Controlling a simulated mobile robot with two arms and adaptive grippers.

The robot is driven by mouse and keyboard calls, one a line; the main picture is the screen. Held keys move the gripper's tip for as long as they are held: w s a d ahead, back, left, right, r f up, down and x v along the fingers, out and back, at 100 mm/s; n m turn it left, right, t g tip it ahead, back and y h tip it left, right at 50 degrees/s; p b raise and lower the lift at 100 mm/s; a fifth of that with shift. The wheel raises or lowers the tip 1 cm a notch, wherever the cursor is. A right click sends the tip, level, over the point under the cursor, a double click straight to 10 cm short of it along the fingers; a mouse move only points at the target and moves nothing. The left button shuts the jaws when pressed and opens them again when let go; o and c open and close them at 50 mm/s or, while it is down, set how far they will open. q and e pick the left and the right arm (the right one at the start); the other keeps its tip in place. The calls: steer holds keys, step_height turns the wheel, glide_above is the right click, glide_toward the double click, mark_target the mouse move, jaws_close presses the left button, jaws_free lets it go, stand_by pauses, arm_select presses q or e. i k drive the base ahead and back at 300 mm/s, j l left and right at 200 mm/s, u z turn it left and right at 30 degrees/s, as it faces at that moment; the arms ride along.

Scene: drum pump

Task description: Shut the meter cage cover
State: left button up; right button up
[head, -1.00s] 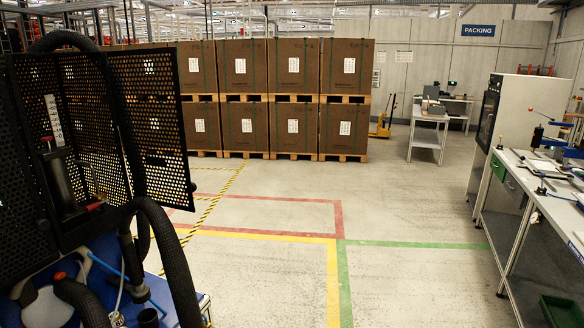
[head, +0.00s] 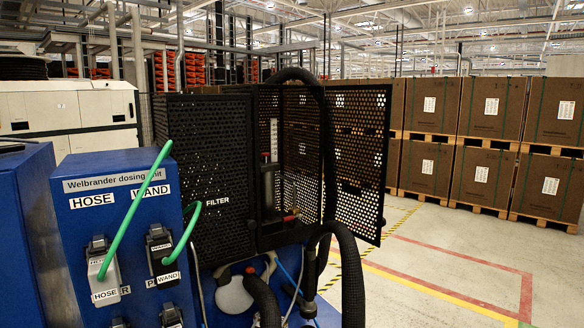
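The meter cage (head: 208,150) is a black perforated metal box in the middle of the head view, with a white FILTER label on its left panel. A flat black perforated panel (head: 362,140) stands out to the right of the cage; it looks like the cover, swung open. Through the opening I see a white scale strip (head: 274,136), a dark cylinder (head: 268,185) and a small red handle (head: 290,218). A thick black hose (head: 328,130) arches over the cage and runs down in front of the panel's inner edge, hiding part of it. Neither gripper is in view.
A blue Welbrander dosing unit (head: 122,225) with HOSE and WAND sockets and green cables (head: 135,210) stands left of the cage. Another black hose (head: 350,270) hangs below the panel. Boxes on pallets (head: 490,105) stand behind to the right; marked floor (head: 450,250) there is clear.

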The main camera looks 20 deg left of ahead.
mark_target(356, 120)
steer(key=i+l+u, duration=0.15)
steer(key=u, duration=0.3)
steer(key=i+l+u, duration=0.15)
steer(key=l+u, duration=0.15)
steer(key=u, duration=0.15)
steer(key=i+l+u, duration=0.1)
steer(key=l+u, duration=0.15)
steer(key=u, duration=0.2)
steer(key=l+u, duration=0.3)
steer(key=u, duration=0.15)
steer(key=l+u, duration=0.1)
steer(key=l, duration=0.55)
steer(key=l+u, duration=0.1)
steer(key=l, duration=0.55)
steer(key=k+l+u, duration=0.15)
steer(key=l, duration=0.55)
steer(key=l+u, duration=0.1)
steer(key=l, duration=0.55)
steer(key=j, duration=0.35)
